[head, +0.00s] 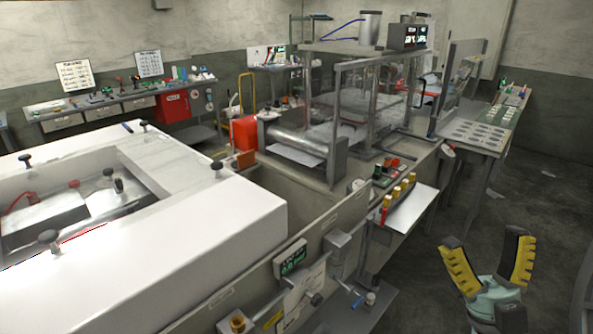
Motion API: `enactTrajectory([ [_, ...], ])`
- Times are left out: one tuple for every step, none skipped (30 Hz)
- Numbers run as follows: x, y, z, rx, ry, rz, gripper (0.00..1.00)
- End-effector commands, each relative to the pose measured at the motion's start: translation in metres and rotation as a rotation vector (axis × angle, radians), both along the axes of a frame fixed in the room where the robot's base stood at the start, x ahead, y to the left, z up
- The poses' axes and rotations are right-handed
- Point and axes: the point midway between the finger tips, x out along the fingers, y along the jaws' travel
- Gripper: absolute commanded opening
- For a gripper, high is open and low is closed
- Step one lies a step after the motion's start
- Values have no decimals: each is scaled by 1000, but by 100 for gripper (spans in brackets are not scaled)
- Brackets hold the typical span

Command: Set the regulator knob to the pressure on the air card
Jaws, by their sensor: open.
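My gripper (485,252) is at the lower right, its two yellow-padded fingers spread wide and empty, pointing up over the dark floor. It is well to the right of the machine's front panel. On that panel, a small box with a green-lit display (290,258) sits above a white card (301,296), whose print is too small to read. A dark knob (316,299) overlaps the card's lower right; it looks like the regulator knob, but its setting cannot be read. My gripper touches none of these.
A large white machine cover (190,225) with black knobs fills the left. A shelf with several yellow-and-red parts (400,192) juts out between panel and gripper. A small grey ledge (350,318) lies below the panel. The floor (545,215) at right is mostly clear.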

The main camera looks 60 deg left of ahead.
Motion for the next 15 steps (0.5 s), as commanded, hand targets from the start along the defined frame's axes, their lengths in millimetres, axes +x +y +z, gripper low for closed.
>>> enactTrajectory([
  [0, 11, -40, -30, 15, 50, 69],
  [0, 16, -53, -48, 26, 76, 69],
  [-1, 22, -70, -71, 37, 112, 69],
  [-1, 28, -83, -88, 44, 139, 69],
  [-1, 33, -95, -106, 51, 164, 69],
  [-2, 40, -112, -128, 62, 198, 69],
  [-2, 45, -124, -146, 69, 223, 69],
  [-2, 49, -137, -164, 78, 247, 69],
  [-2, 56, -154, -188, 89, 278, 69],
  [-3, 60, -167, -207, 97, 300, 69],
  [-3, 65, -179, -224, 105, 322, 69],
  [-4, 71, -196, -246, 115, 352, 69],
  [-5, 76, -208, -265, 122, 373, 69],
  [-5, 80, -221, -285, 130, 395, 69],
  [-6, 86, -238, -309, 141, 422, 69],
])
